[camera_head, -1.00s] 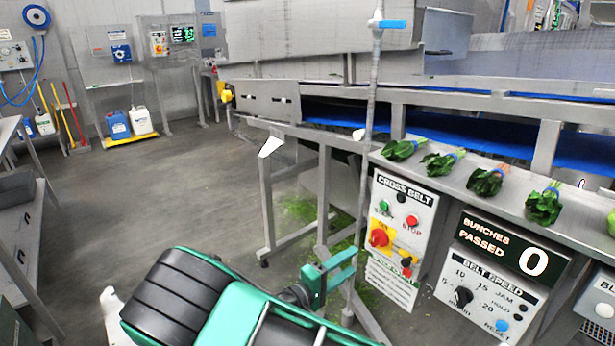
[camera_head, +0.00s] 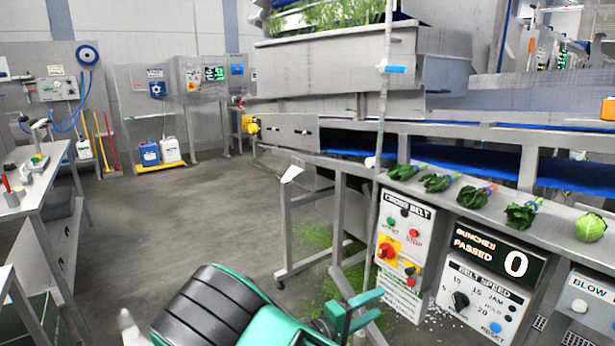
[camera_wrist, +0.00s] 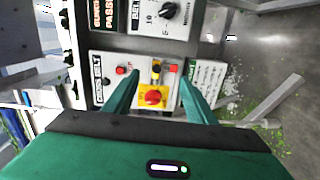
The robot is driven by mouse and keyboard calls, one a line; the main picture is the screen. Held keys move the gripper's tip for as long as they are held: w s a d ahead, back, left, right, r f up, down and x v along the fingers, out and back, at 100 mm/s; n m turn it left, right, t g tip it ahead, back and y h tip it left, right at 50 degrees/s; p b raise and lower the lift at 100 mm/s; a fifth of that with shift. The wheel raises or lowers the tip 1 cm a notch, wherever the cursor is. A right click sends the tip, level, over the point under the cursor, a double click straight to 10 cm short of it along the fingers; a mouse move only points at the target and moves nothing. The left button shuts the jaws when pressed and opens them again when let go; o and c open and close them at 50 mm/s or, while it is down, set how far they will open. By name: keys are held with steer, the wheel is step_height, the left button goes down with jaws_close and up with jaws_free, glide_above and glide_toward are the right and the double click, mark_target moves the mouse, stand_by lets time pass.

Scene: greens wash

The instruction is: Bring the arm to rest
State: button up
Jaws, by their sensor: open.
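My gripper (camera_head: 362,312) shows at the bottom centre of the head view, at the end of my green and black arm. Its jaws are open and hold nothing. In the wrist view my gripper (camera_wrist: 160,90) has its two green fingers spread apart. The cross belt control panel (camera_head: 404,245), with its red and yellow switch (camera_head: 389,251), is in front of the gripper. The switch also shows between the fingers in the wrist view (camera_wrist: 153,96). The gripper looks apart from the panel, though the exact gap is hard to judge.
Several green bunches (camera_head: 437,183) and a round cabbage (camera_head: 590,227) lie on the steel ledge. A display (camera_head: 490,246) reads 0 above the belt speed panel (camera_head: 478,301). A steel bench (camera_head: 36,178) stands at left. The floor (camera_head: 190,215) between is open, with green scraps under the frame.

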steer(key=s+d+r+m+g+y, duration=0.2)
steer(key=s+d+m+g, duration=0.15)
steer(key=d, duration=0.35)
steer(key=s+d+r+m+g+y, duration=0.2)
steer(key=s+d+g, duration=0.2)
steer(key=d, duration=0.4)
steer(key=s+d+r+m+g+y, duration=0.2)
steer(key=s+d+m+g, duration=0.15)
steer(key=d, duration=0.35)
steer(key=s+d+r+m+y, duration=0.1)
steer(key=s+r+y, duration=0.3)
steer(key=s, duration=0.6)
steer(key=s+d+r+m+t+y, duration=0.1)
steer(key=s+r+y, duration=0.3)
steer(key=s, duration=0.7)
steer(key=shift+s+r+m+t+y, duration=0.2)
steer(key=shift+r+m+t+y, duration=0.15)
steer(key=shift+r+m, duration=0.5)
